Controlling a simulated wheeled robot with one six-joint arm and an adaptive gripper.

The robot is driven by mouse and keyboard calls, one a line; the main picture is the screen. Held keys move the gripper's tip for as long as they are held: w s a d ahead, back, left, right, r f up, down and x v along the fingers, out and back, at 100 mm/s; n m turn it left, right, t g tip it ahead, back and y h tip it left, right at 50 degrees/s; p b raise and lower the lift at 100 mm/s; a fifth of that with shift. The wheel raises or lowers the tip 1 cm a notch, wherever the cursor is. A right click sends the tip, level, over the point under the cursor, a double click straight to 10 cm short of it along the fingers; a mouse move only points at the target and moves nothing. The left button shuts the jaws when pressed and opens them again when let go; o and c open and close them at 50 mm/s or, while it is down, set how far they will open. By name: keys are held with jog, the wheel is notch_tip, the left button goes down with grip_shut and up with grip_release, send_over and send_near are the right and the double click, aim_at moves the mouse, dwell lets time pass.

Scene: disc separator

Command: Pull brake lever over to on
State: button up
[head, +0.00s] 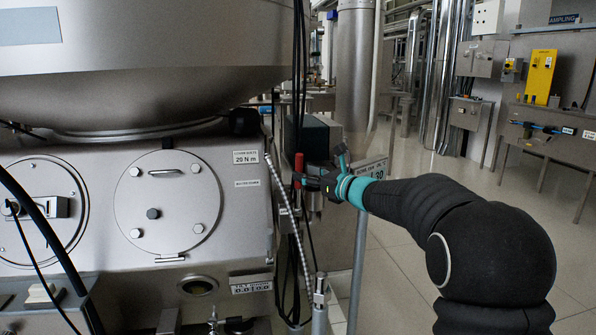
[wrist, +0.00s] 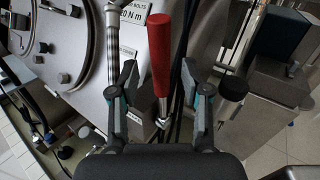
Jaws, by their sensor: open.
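The brake lever with its red handle (wrist: 160,55) stands in the middle of the wrist view, its metal shaft running down between my fingers. In the head view the red handle (head: 299,168) shows small beside the separator's right edge. My gripper (wrist: 163,95) is open, with one finger on each side of the lever and a visible gap to both. In the head view my gripper (head: 322,178) reaches in from the right at the lever. The lever's lower end and pivot are mostly hidden, and I cannot read an on mark.
The separator body (head: 215,225) with round covers fills the left. Black cables and a braided hose (head: 290,215) hang close to the lever. A dark box (head: 318,137) sits just behind it. A grey post (head: 357,265) stands below my wrist. Open tiled floor lies to the right.

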aim_at(298, 189)
jog(key=shift+x, duration=1.9)
grip_shut()
